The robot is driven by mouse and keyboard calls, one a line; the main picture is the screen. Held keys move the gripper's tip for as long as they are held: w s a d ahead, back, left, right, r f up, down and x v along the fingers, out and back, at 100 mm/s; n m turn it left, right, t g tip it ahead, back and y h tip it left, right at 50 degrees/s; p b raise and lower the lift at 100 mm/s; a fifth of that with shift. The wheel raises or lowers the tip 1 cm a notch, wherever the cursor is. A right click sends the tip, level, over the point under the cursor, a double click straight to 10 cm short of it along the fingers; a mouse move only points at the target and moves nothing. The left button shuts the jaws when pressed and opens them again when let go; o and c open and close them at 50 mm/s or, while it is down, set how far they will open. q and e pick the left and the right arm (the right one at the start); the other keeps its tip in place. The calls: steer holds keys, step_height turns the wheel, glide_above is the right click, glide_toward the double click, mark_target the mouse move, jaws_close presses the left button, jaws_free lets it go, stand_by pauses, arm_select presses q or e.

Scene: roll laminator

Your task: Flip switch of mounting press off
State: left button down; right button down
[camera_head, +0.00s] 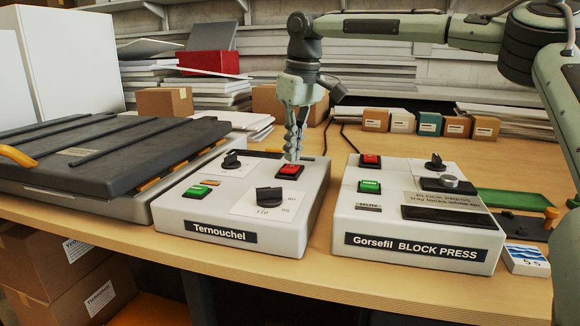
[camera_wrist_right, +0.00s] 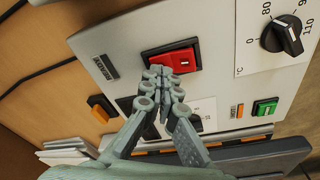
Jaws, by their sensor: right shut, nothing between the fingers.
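The white control box labelled Ternouchel (camera_head: 222,233) has a red rocker switch (camera_head: 290,172) at its back right, a green button (camera_head: 197,191) and black knobs. The red switch also shows in the right wrist view (camera_wrist_right: 187,57). My right gripper (camera_head: 291,155) points down with its fingers shut and empty, the tips right at the red switch. In the right wrist view the fingertips (camera_wrist_right: 163,77) overlap the switch's near edge; I cannot tell whether they touch it. My left gripper is in neither view.
A second box labelled Gorsefil BLOCK PRESS (camera_head: 415,246), with its own red switch (camera_head: 370,161), stands to the right across a narrow gap. A large black-topped flat press (camera_head: 110,150) stands at left. Small cartons (camera_head: 429,124) and paper stacks line the back.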

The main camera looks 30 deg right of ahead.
mark_target(293, 166)
step_height(293, 166, up, 6)
stand_by(0.6)
stand_by(0.5)
